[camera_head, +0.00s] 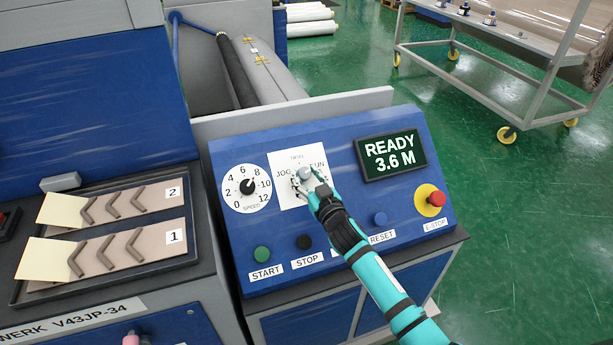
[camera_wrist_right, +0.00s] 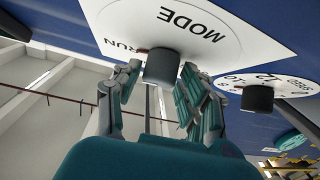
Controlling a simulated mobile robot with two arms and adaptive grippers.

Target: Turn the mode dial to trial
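The mode dial (camera_head: 305,174) is a small grey knob on a white plate (camera_head: 285,160) of the blue control panel. JOG is printed to its left and RUN to its right; the small label above it is hard to read. My right gripper (camera_head: 307,184) is at the dial, its fingers on either side. The right wrist view shows the dial (camera_wrist_right: 161,66) between the fingertips, below the word MODE. The fingertips lie very close to the dial's sides; whether they press on it I cannot tell. My left gripper is out of view.
A speed dial (camera_head: 247,187) sits left of the mode plate. The display (camera_head: 391,156) reads READY 3.6 M. A red E-stop (camera_head: 436,198) is at the right; the green start (camera_head: 262,254), black stop (camera_head: 304,242) and blue reset (camera_head: 380,218) buttons line the lower edge.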

